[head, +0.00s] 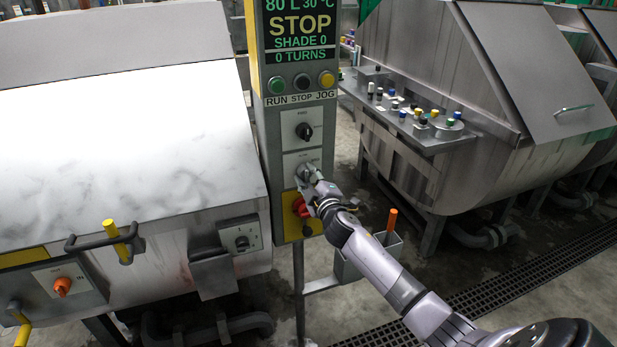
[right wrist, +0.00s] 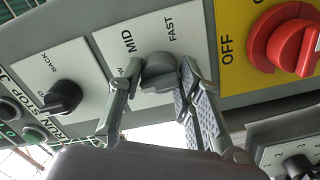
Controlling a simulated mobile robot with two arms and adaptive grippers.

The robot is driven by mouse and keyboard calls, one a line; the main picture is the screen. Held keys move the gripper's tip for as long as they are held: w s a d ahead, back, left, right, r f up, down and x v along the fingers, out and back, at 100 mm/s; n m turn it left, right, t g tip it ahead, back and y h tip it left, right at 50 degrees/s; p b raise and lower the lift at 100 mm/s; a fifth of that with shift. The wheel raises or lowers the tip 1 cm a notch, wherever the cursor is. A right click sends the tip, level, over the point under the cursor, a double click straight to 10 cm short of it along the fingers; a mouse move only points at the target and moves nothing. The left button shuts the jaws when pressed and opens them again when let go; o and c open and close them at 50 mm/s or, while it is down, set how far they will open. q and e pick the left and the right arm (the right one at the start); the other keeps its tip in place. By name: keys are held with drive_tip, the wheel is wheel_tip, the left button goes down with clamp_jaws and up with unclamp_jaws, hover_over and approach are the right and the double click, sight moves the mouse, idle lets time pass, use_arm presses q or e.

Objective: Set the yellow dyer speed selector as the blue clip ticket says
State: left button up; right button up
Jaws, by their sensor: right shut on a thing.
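The control column (head: 272,130) with a yellow edge stands in the middle of the head view. Its speed selector is a grey knob (right wrist: 158,68) on a white plate marked MID and FAST, with a third label partly covered by a finger. My right gripper (head: 308,178) is at this plate and hides most of the knob in the head view. In the right wrist view its fingers (right wrist: 156,88) are on either side of the knob, shut on it. I cannot tell which mark the knob points to. No blue clip ticket can be made out. My left gripper is out of view.
A red OFF switch (head: 301,207) on yellow sits just below the selector. A black knob (head: 304,131) is above it, with RUN, STOP and JOG buttons higher up. A holder with an orange-handled tool (head: 391,222) is at the right. Steel vats stand on both sides.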

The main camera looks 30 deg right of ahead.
drive_tip(key=o, duration=1.1)
drive_tip(key=shift+o, duration=0.2)
drive_tip(key=v, duration=1.2)
